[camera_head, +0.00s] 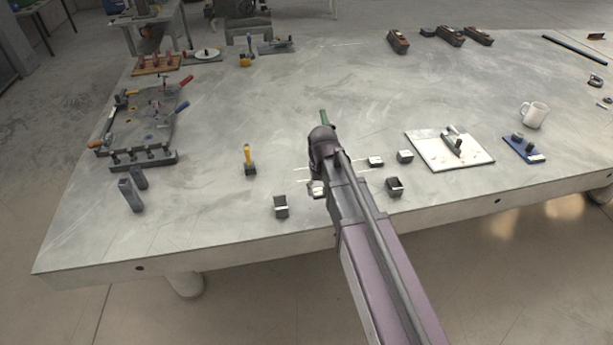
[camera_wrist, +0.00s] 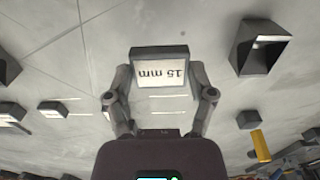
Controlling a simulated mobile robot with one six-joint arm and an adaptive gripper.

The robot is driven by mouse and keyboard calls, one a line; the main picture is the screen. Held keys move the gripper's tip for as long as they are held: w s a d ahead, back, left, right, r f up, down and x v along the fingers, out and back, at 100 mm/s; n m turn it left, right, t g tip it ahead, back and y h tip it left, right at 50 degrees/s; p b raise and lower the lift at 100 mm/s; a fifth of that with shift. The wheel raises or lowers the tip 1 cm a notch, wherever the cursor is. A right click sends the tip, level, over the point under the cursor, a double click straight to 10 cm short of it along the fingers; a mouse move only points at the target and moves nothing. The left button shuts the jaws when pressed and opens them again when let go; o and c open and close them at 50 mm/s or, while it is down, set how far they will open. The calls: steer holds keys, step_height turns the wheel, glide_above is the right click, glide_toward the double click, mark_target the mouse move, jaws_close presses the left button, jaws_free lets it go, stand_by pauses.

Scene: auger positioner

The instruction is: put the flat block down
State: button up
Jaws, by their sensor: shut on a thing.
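The flat block is a dark block with a white face marked "15 mm" (camera_wrist: 160,73), upside down in the wrist view. My gripper (camera_wrist: 160,82) is shut on it, one finger at each side. In the head view the block (camera_head: 316,188) shows only partly, just left of my arm, over the front middle of the table. My arm hides the gripper's fingers there. I cannot tell whether the block touches the table.
Dark blocks stand left (camera_head: 280,206) and right (camera_head: 394,186) of my gripper, with smaller ones (camera_head: 376,161) behind the right one. A yellow-handled tool (camera_head: 248,158) is behind left. A white board (camera_head: 449,150) lies right. Thin white lines mark the grey table (camera_head: 240,115) near the gripper.

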steer(key=shift+w+d+f+b, duration=0.1)
steer(key=shift+d+f+b, duration=0.2)
steer(key=shift+d+f, duration=0.3)
steer(key=b, duration=0.1)
glide_above(306, 174)
steer(key=s, duration=0.1)
steer(key=shift+s+d+f, duration=0.1)
steer(key=shift+d+f, duration=0.1)
steer(key=shift+f, duration=0.45)
steer(key=shift+w+a, duration=0.1)
steer(key=shift+w, duration=0.25)
steer(key=shift+w+a+f+b, duration=0.15)
steer(key=shift+w+f+b, duration=0.15)
steer(key=shift+f+b, duration=1.55)
steer(key=shift+b, duration=0.15)
steer(key=shift+f, duration=0.15)
